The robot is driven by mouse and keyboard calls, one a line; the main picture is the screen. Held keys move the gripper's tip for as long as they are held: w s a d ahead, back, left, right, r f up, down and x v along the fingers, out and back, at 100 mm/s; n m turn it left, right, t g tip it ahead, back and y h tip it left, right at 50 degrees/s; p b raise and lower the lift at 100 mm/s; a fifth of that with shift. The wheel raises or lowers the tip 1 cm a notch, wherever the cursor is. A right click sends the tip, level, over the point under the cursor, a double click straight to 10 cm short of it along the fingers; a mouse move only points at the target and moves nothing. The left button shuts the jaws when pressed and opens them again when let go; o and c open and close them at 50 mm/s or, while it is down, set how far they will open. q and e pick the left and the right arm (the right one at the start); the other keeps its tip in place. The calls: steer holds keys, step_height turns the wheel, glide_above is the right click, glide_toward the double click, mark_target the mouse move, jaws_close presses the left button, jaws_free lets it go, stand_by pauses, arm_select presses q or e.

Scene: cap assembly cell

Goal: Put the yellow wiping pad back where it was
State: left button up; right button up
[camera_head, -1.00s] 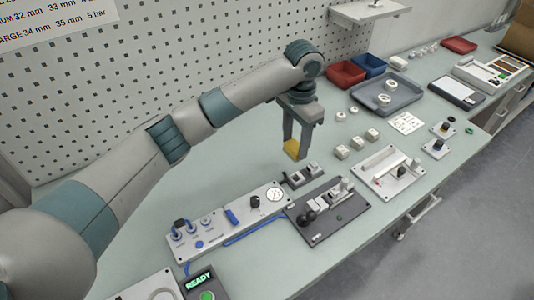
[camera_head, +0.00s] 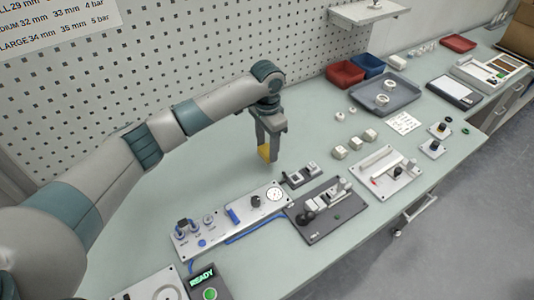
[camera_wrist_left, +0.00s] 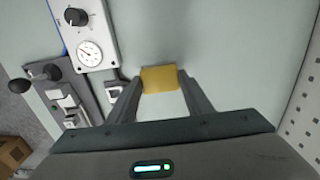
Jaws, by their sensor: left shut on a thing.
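The yellow wiping pad (camera_head: 264,153) is held between the fingers of my left gripper (camera_head: 267,156), above the bench behind the gauge panel. In the left wrist view the pad (camera_wrist_left: 159,79) shows between the two fingertips of the left gripper (camera_wrist_left: 160,88), its flat yellow face toward the camera. Its height above the bench is hard to tell. My right gripper is in neither view.
The gauge panel (camera_head: 215,222) and a small dark switch block (camera_head: 301,175) stand just in front of the gripper. A dark fixture plate (camera_head: 330,225) lies to their right. Bare bench (camera_head: 205,175) lies left of the gripper, with the perforated wall (camera_head: 190,60) behind.

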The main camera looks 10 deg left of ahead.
mark_target(267, 150)
arm_select(q)
step_height(267, 150, down, 3)
steer(key=shift+r+p, duration=0.1)
steer(key=shift+p, duration=0.55)
steer(key=shift+f, duration=0.45)
steer(key=shift+f, duration=0.15)
steer(key=o, duration=1)
steer(key=shift+r, duration=0.2)
step_height(267, 150, up, 10)
steer(key=b, duration=0.3)
steer(key=shift+r+b, duration=0.2)
steer(key=shift+b, duration=0.15)
steer(key=shift+r, duration=0.8)
